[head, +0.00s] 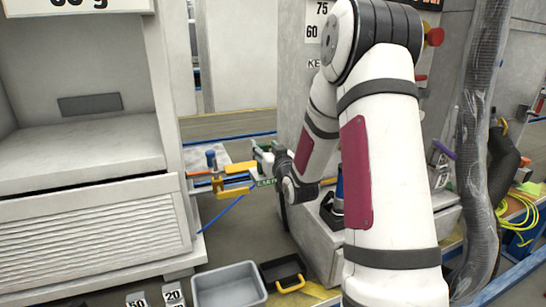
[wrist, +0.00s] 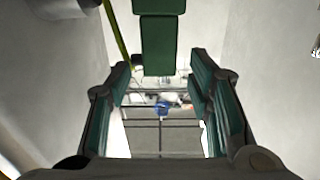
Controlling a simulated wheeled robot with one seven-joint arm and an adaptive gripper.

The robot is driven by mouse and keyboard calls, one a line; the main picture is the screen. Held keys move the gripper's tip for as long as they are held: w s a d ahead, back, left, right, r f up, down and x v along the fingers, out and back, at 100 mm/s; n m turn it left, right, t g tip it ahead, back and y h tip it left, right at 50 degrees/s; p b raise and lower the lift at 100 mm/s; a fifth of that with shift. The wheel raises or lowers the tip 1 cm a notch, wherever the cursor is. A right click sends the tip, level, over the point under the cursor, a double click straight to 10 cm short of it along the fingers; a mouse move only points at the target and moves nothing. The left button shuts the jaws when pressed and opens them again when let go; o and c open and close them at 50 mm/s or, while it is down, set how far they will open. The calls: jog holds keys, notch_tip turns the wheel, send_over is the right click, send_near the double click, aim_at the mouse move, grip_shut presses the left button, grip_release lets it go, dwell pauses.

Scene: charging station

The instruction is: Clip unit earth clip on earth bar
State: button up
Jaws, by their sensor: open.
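My gripper (head: 262,170) is in the middle of the head view and points left, partly hidden by my arm. In the wrist view my gripper (wrist: 160,95) has dark green fingers apart at left and right, with nothing clearly held between them. A green segmented part hangs at top centre, perhaps a third finger. Beside the gripper in the head view is a yellow-orange fitting (head: 236,192); I cannot tell whether they touch. A yellow-green rod or cable (wrist: 115,32) shows at upper left in the wrist view. I cannot identify the earth clip or earth bar for sure.
A grey cabinet (head: 85,145) with a shelf stands at left. A grey bin (head: 229,285) and a black tray with a yellow handle (head: 285,273) sit low in front. A blue object (wrist: 162,108) shows beyond the fingers. Yellow cable (head: 522,208) lies at right.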

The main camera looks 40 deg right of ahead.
jog(key=v, duration=0.9)
jog(key=shift+s, duration=0.25)
jog(key=shift+a+r, duration=0.1)
jog(key=shift+a, duration=0.05)
jog(key=s+a+n+g+y, duration=0.2)
jog(key=s+a+g, duration=0.7)
jog(key=a, duration=0.4)
jog(key=s+a+r+n+g+y, duration=0.15)
jog(key=s+a+g, duration=0.35)
jog(key=s, duration=0.9)
jog(key=s+a+r+g+y, duration=0.1)
jog(key=s+a+g+y, duration=0.35)
jog(key=s, duration=1.05)
notch_tip(320, 180, up, 26)
jog(key=a+t+h+p, duration=0.1)
jog(key=t+h+p, duration=0.2)
jog(key=p, duration=2.1)
jog(key=shift+w+a+f+t, duration=0.15)
jog(key=shift+w+t, duration=0.1)
jog(key=shift+t, duration=0.9)
